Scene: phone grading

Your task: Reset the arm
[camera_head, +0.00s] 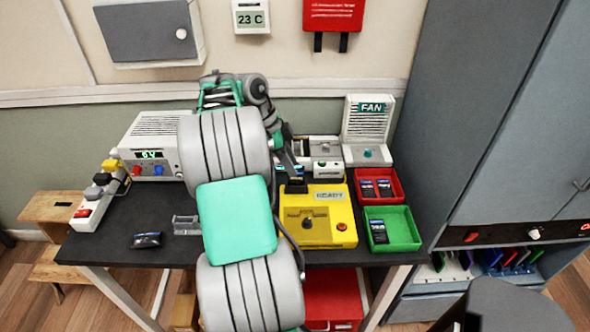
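My arm crosses the middle of the head view, over the dark table (110,235). My gripper (295,183) points down at the back of the yellow device marked READY (322,226). A small dark item shows at its fingertips, but I cannot tell whether it is held or only behind them. The fingers are too small and partly hidden to tell if they are open. My arm hides the middle of the table.
A red tray (396,192) and a green tray (412,238) hold dark phones at the right. The FAN unit (367,150) stands behind them. A grey cabinet (470,130) stands right.

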